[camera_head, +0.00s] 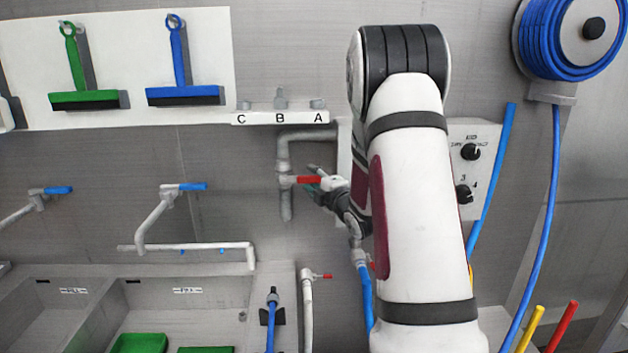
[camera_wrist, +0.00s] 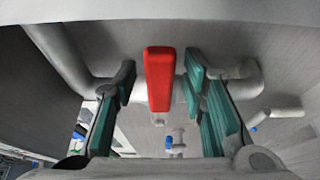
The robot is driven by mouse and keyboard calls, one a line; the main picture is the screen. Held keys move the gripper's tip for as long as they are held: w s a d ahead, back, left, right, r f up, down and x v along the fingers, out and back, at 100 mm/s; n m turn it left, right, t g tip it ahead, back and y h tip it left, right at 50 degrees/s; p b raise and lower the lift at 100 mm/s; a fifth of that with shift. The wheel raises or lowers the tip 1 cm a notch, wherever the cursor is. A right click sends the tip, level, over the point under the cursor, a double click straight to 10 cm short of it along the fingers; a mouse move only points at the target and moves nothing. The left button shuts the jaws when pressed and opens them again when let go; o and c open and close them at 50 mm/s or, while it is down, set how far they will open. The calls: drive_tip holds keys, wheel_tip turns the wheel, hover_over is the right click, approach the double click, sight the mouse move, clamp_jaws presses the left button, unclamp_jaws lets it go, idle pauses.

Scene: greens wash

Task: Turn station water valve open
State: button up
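The station water valve has a red lever (camera_head: 309,180) on a grey wall pipe (camera_head: 284,157), below the A/B/C label plate. The lever points to the right, roughly level, in the head view. My gripper (camera_head: 318,184) is at the lever's right end, partly hidden behind my own arm. In the wrist view the red lever (camera_wrist: 158,80) stands between the teal finger pads of my gripper (camera_wrist: 160,76). A gap shows on the left side of the lever and a smaller one on the right. The fingers are open around it, not clamped on it.
Blue-handled taps (camera_head: 192,187) hang over the sinks (camera_head: 205,315) at left. A control panel with black knobs (camera_head: 470,152) and a blue hose reel (camera_head: 592,28) are to the right of my arm.

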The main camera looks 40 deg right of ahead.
clamp_jaws()
